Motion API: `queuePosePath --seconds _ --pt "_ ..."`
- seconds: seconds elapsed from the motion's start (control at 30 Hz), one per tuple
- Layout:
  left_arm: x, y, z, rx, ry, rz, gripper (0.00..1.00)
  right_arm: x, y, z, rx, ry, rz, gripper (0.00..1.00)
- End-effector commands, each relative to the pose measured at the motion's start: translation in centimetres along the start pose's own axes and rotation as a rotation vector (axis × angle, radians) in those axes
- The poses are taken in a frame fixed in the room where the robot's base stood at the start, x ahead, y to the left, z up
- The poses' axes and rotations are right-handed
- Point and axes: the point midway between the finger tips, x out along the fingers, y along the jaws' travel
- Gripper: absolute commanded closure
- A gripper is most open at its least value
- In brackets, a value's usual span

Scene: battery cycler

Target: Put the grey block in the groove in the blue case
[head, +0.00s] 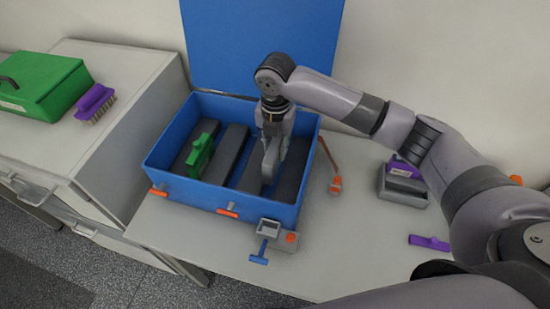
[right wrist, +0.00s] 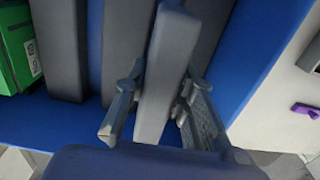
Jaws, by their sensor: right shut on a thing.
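The blue case (head: 172,187) stands open on the table, its lid (head: 255,45) raised behind it. Dark grey bars (head: 226,153) run front to back inside, with blue-floored grooves between them. My right gripper (head: 272,160) is down inside the case, right of centre. It is shut on the grey block, a lighter upright slab (right wrist: 163,65) between the two fingers in the right wrist view. The block is above or in the gap between two dark bars; I cannot tell whether it touches the floor. My left gripper is not in view.
A green block (head: 200,155) stands in the case's left part. A grey and purple holder (head: 403,181) and purple piece (head: 430,242) are at right. A cabinet at left holds a green case (head: 40,84) and purple brush (head: 96,100).

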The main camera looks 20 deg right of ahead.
Motion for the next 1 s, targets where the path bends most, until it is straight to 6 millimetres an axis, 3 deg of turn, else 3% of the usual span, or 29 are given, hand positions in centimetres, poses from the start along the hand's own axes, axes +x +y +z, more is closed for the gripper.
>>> queuePosePath --seconds 0.5,0.93,0.97,1.0 --pt "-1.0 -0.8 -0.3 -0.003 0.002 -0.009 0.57 6.3 0.0 -0.1 -0.001 0.001 -0.001 0.93" --pt "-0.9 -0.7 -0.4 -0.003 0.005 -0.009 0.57 7.0 0.0 0.0 -0.001 0.000 0.000 0.93" --pt "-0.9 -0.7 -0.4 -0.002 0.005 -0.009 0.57 7.0 0.0 0.0 -0.001 -0.001 0.001 0.74" --pt "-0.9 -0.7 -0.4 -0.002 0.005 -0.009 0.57 6.9 0.0 0.0 -0.001 -0.001 0.001 0.71"
